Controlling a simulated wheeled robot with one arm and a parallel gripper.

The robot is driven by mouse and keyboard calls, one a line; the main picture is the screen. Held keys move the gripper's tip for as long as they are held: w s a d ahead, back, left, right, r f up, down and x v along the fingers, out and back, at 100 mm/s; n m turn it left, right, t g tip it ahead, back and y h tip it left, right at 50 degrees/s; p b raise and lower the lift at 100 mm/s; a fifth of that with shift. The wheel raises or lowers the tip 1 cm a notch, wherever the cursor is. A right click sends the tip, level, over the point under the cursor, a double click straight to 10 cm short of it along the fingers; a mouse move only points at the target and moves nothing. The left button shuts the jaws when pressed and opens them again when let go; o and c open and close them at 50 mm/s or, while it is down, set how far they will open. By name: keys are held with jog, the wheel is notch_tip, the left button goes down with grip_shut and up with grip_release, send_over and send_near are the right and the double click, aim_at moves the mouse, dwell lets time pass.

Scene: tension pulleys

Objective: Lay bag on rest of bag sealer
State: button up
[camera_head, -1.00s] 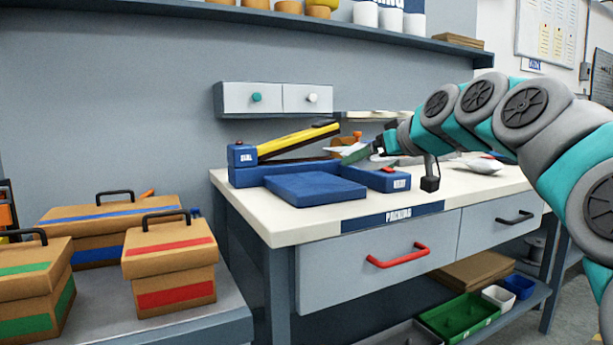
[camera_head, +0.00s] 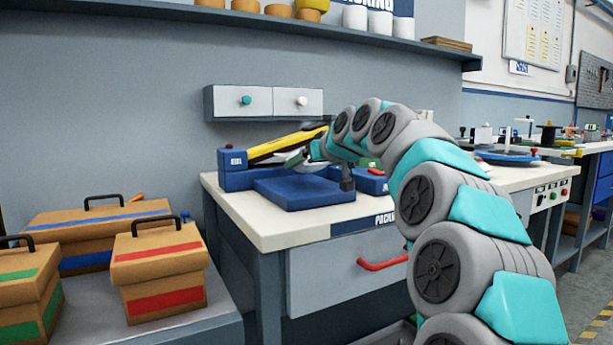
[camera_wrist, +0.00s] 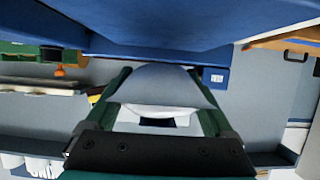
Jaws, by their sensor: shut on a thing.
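The bag, pale and grey-white, is held between the dark green fingers of my gripper (camera_wrist: 160,80). In the wrist view the bag (camera_wrist: 165,84) fills the gap between the fingers. In the head view my gripper (camera_head: 308,154) and the bag (camera_head: 294,160) are small and partly hidden by my arm, near the yellow lever (camera_head: 280,147) of the bag sealer. The blue sealer (camera_head: 235,180) stands on the bench with its lever raised. Its flat blue rest (camera_head: 300,193) lies in front, bare on top, with the bag above and behind it. I cannot tell whether they touch.
The white packing bench (camera_head: 262,233) is clear at its left front. A wall drawer unit (camera_head: 265,101) and a long shelf (camera_head: 400,45) are above. Cardboard boxes (camera_head: 160,257) stand on a lower table at left. A red drawer handle (camera_head: 382,264) sticks out in front.

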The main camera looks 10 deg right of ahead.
jog(key=shift+f, duration=1.5)
jog(key=o, duration=1.3)
jog(key=shift+f, duration=0.1)
jog(key=shift+s+r, duration=0.1)
jog(key=shift+r, duration=0.1)
jog(key=v, duration=1.1)
jog(key=shift+s+d+r, duration=0.15)
jog(key=shift+s, duration=0.2)
